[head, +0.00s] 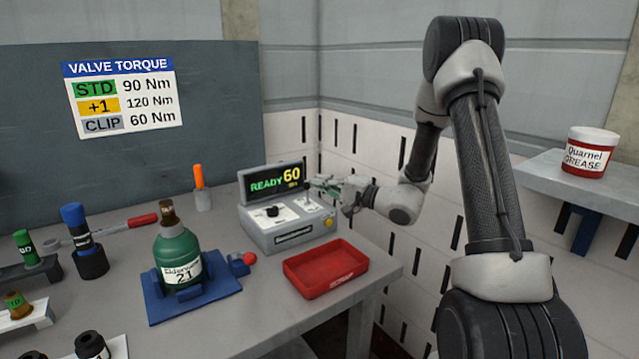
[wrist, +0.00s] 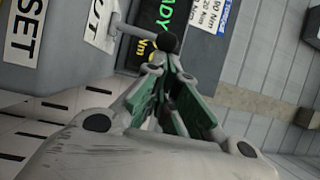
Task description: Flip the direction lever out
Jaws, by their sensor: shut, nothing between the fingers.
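The grey control box (head: 262,238) stands at the back of the bench. Its screen (head: 274,184) reads "READY 60". The direction lever (wrist: 137,32) shows in the wrist view as a thin grey rod with a black ball end, beside a white label ending in "UT".
A red tray (head: 326,287) sits in front of the box. A green bottle (head: 177,245) stands in a blue holder (head: 157,309), with a small blue block and red ball beside it. The tiled wall (head: 352,160) is close behind my gripper.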

